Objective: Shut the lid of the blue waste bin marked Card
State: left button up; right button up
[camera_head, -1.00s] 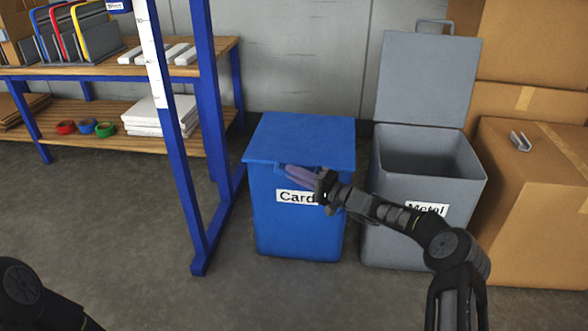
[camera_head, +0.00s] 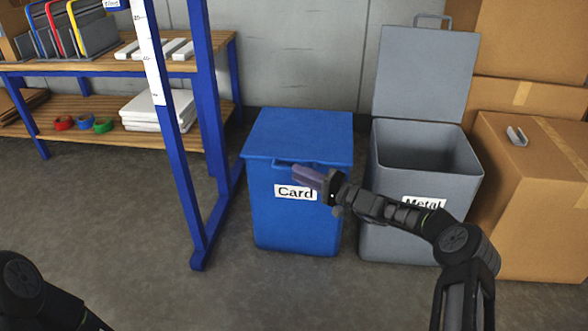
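The blue bin (camera_head: 296,222) marked Card stands on the floor in the middle of the head view. Its blue lid (camera_head: 300,134) lies flat across the top of the bin, shut. My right gripper (camera_head: 300,174) is at the bin's front, just below the lid's front edge and beside the Card label. Its fingers look close together, but whether they are open or shut is unclear. I cannot tell if they touch the bin. My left arm shows only at the lower left corner; its gripper is out of view.
A grey bin (camera_head: 385,235) marked Metal stands to the right, its lid (camera_head: 424,75) raised. Cardboard boxes (camera_head: 540,220) stand beyond it. A blue-framed shelf (camera_head: 200,150) with wooden boards is close on the left. The floor in front is clear.

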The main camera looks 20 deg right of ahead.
jog(key=p+v, duration=0.1)
jog(key=v, duration=0.4)
jog(key=shift+w, duration=0.1)
